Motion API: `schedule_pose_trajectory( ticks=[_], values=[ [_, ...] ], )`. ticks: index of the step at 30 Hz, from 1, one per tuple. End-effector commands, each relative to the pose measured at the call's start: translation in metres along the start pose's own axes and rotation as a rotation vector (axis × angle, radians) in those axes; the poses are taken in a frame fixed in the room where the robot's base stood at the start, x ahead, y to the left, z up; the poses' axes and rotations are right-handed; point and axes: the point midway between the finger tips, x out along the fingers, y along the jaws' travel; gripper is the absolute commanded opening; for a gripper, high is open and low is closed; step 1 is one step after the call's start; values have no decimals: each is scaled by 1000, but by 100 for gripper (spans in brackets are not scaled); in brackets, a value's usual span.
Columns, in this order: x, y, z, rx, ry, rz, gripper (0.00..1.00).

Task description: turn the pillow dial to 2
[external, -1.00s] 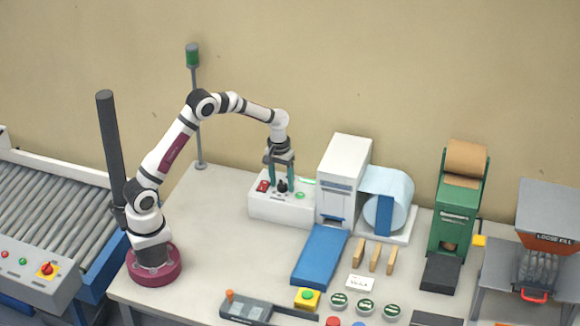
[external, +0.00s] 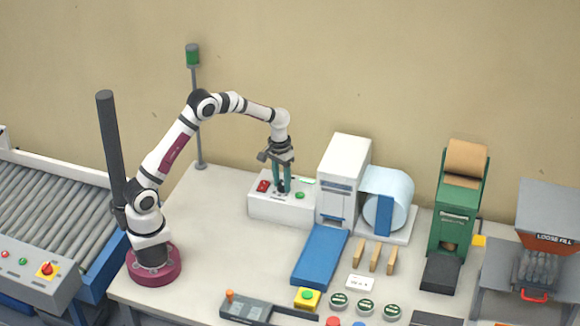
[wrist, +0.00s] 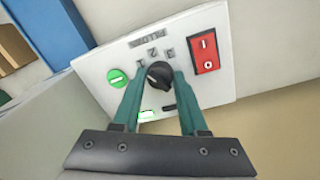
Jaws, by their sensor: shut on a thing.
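The pillow dial (wrist: 159,74) is a black round knob with a raised grip on a white control box (wrist: 110,68). Small numbers lie in an arc beside it, below the PILLOWS lettering. In the wrist view the fingers of my gripper (wrist: 160,78) stand on either side of the knob, shut on it. I cannot clearly tell which number the dial points to. In the external view my gripper (external: 282,189) points straight down onto the box (external: 276,208), and its fingers mostly hide the dial.
A red rocker switch (wrist: 206,53) and a green button (wrist: 117,77) flank the dial, with a lit green display (wrist: 148,115) close by. The white pillow machine (external: 341,180) with its blue chute (external: 320,257) stands just right of the box. The table left of the box is clear.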

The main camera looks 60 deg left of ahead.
Motion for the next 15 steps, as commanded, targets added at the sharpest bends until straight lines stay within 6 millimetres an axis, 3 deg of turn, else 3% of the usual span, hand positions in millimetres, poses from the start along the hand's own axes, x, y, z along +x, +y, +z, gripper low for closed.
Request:
schedule_pose_trajectory(
  ticks=[15],
  values=[
    [-1, -1, -2, 390, -21, -2, 0]
  ],
)
